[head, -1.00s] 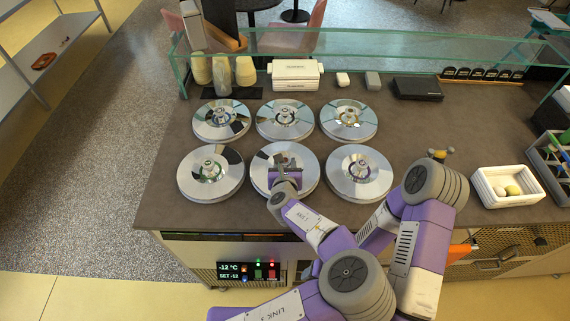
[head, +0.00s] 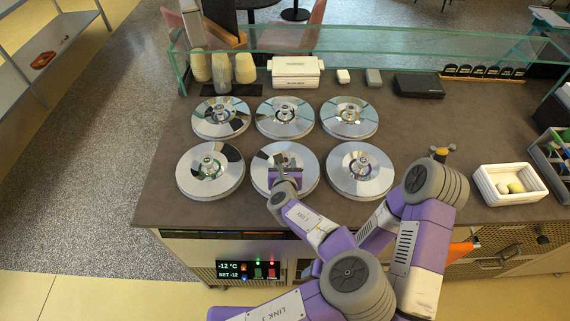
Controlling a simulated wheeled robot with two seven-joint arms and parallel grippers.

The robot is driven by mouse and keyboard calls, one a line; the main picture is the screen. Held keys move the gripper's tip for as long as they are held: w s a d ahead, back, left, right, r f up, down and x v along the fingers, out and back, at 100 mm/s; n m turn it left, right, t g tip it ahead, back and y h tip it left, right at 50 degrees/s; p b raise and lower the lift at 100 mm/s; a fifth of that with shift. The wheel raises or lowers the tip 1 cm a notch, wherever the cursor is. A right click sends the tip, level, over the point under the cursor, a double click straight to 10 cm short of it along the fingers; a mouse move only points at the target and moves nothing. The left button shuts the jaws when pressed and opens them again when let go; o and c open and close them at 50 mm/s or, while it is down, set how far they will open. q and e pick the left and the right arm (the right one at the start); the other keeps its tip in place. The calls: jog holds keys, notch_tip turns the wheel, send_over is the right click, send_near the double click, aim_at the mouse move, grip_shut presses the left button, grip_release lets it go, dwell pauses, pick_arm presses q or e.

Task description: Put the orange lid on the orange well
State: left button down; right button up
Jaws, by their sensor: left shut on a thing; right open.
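Several round mirror-silver lids with central knobs cover the counter wells in two rows. My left gripper (head: 286,174) is shut on the knob of the front middle lid (head: 262,186). It hides the knob and part of the lid. This lid looks level; I cannot tell whether it is raised. The front left lid (head: 228,181) and front right lid (head: 345,188) lie beside it. My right gripper is not in view.
A glass guard (head: 370,42) runs along the back. Cups (head: 244,69), a white box (head: 296,66) and a black box (head: 418,86) stand before it. A white tray (head: 487,189) sits at right. Bare counter lies left of the lids.

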pick_arm(q)
jog(key=c, duration=0.9)
grip_release()
jog(key=o, duration=0.5)
